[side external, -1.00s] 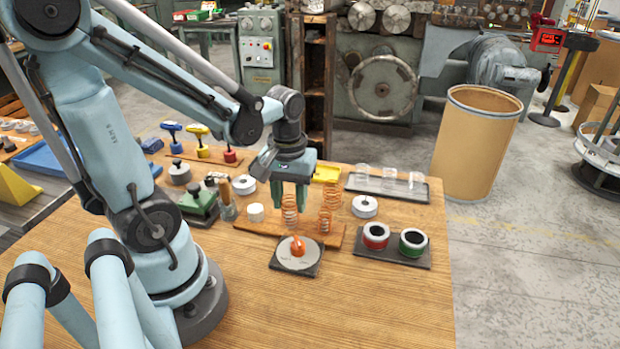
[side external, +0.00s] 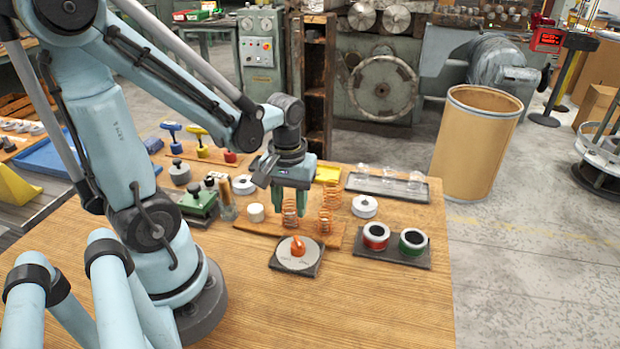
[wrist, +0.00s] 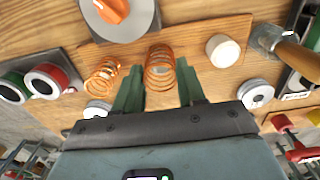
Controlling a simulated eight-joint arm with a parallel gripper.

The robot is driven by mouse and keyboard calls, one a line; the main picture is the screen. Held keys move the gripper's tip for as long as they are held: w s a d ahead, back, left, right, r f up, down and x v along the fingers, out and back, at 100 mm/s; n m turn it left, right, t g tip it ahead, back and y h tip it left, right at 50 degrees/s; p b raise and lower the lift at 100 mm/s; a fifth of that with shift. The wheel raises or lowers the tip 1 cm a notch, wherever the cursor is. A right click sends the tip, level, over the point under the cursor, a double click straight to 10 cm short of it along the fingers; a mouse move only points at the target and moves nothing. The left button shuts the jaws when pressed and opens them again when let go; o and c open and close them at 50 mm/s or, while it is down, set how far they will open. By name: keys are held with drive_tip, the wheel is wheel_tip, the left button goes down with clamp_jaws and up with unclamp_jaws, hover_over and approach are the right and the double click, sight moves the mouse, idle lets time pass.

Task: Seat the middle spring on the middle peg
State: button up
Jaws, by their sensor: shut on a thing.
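My gripper (side external: 290,209) points down over the wooden board (side external: 255,229), its two green fingers shut on an orange coil spring (side external: 290,221). This held spring is over the middle of the board. In the wrist view the spring (wrist: 160,72) shows between the fingers, upright as far as I can tell. The middle peg is hidden by the coils and fingers, so I cannot tell whether the spring's foot touches the board. Another orange spring (side external: 324,223) stands near the board's right end, with a further spring (side external: 331,196) behind it.
A white cylinder (side external: 255,212) is at the board's left part. A dial plate with an orange knob (side external: 298,247) lies in front. A tray with red (side external: 376,236) and green (side external: 413,242) ringed cups is at right. Bare table is at the front.

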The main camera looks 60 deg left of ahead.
idle(0.3)
drive_tip(key=o, duration=1.2)
drive_tip(key=shift+r, duration=5.6)
